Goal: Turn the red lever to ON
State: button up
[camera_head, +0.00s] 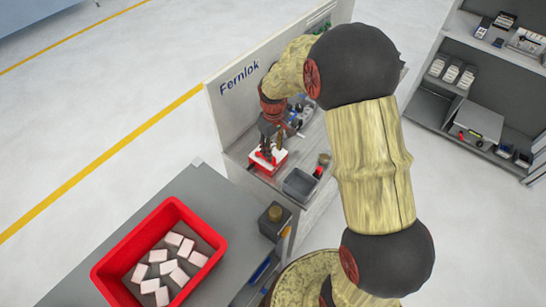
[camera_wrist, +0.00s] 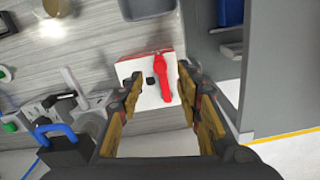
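The red lever (camera_wrist: 164,80) sits on a white box with red sides (camera_wrist: 122,70) in the wrist view. A small black square part shows beside the lever on the white face. My gripper (camera_wrist: 160,92) is open, with its two yellow-and-black fingers on either side of the lever and box face. I cannot tell whether either finger touches the lever. In the head view the red-and-white box (camera_head: 280,162) stands on the workbench below my gripper (camera_head: 268,150), which partly hides it. The lever's ON and OFF marks cannot be read.
A grey tray (camera_head: 299,183) and a small red item lie right of the box on the bench. Tools and a blue-handled item (camera_wrist: 58,132) lie close to the gripper's left side. A red crate (camera_head: 112,262) with pale blocks stands on the nearer table. Shelves (camera_head: 420,105) are at right.

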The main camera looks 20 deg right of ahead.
jog(key=shift+f, duration=2.5)
jog(key=c, duration=0.3)
grip_shut()
